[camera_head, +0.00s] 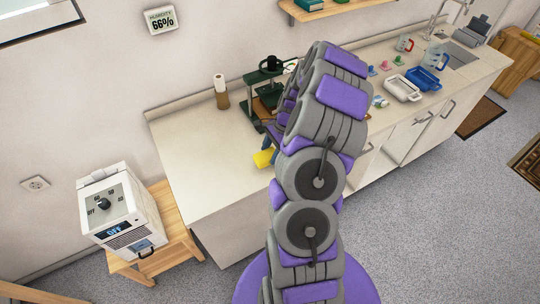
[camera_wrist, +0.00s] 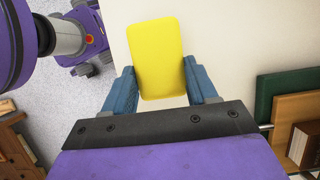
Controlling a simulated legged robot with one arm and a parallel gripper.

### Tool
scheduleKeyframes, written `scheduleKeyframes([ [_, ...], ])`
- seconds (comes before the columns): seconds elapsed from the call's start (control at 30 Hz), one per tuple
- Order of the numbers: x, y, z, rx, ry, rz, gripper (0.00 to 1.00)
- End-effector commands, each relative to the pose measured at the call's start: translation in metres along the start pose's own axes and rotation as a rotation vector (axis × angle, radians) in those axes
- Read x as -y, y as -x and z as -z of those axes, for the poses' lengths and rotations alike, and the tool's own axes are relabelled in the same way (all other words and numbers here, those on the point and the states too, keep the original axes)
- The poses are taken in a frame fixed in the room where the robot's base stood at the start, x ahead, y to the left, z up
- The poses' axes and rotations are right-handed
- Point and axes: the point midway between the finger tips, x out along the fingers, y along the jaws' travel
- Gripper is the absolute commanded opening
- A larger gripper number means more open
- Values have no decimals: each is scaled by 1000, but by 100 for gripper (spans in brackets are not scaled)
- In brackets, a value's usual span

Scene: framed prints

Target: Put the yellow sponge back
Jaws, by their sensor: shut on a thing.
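The yellow sponge (camera_wrist: 157,58) is between the two blue fingers of my gripper (camera_wrist: 160,82) in the wrist view. My gripper is shut on it. In the head view the sponge (camera_head: 263,158) shows just left of my arm, over the front part of the pale counter (camera_head: 195,155). Most of my gripper is hidden behind my arm there; a bit of blue finger (camera_head: 267,143) shows by the sponge. I cannot tell whether the sponge touches the counter.
White (camera_head: 402,88) and blue (camera_head: 424,78) trays lie right of my arm, near the sink (camera_head: 462,55). The counter's left part is clear. A white box appliance (camera_head: 120,210) sits on a wooden stool.

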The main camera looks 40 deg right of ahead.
Motion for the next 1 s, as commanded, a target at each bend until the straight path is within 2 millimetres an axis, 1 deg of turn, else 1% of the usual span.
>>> scheduleKeyframes([
  [0.03,6,-1,2,0,1,0,33],
  [0.1,10,-1,2,0,1,0,33],
  [0.27,13,-3,2,-1,1,-1,33],
  [0.47,13,-28,13,0,0,-3,33],
  [0.53,13,-33,16,0,0,-3,33],
  [0.83,13,-33,17,1,1,-1,33],
  [0.87,13,-33,17,0,1,-1,60],
  [1.0,13,-33,16,-1,1,-2,74],
])
